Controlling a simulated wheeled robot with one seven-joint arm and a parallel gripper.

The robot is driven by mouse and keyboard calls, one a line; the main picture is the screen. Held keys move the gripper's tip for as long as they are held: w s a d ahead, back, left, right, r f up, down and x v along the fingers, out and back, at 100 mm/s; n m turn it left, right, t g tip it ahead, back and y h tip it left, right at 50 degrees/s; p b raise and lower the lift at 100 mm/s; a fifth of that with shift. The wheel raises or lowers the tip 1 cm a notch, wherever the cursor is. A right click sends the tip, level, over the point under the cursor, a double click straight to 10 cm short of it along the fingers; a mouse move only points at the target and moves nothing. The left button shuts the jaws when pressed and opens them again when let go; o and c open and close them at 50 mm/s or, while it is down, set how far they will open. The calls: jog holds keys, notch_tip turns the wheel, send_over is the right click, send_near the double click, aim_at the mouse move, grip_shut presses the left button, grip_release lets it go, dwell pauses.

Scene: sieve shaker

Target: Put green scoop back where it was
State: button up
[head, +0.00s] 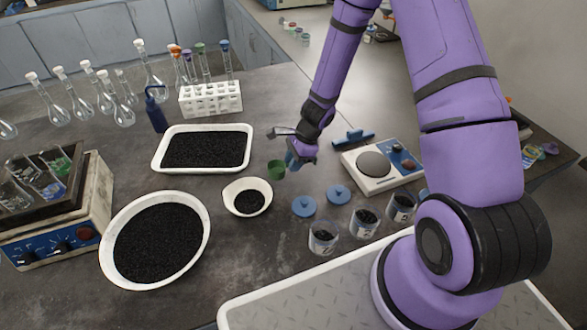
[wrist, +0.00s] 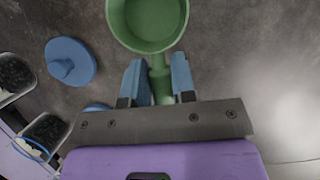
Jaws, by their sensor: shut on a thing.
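The green scoop (head: 276,168) shows in the head view just left of my gripper (head: 299,158), near the middle of the bench. In the wrist view the scoop's round cup (wrist: 148,22) faces the camera and looks empty. Its short handle lies between the two blue fingers of my gripper (wrist: 160,82), which are shut on it. The scoop appears to be held above the dark bench top; its exact height is hard to tell.
A small white bowl (head: 229,197) of black grains, a white tray (head: 157,165) and a large white dish (head: 108,261) lie to the left. Blue lids (head: 304,206), several jars (head: 323,239) and a scale (head: 352,178) stand to the right. Bare bench lies behind the gripper.

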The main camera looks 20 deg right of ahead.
aim_at(294, 177)
jog(key=shift+f, duration=1.6)
jog(key=o, duration=0.8)
jog(key=shift+f, duration=0.1)
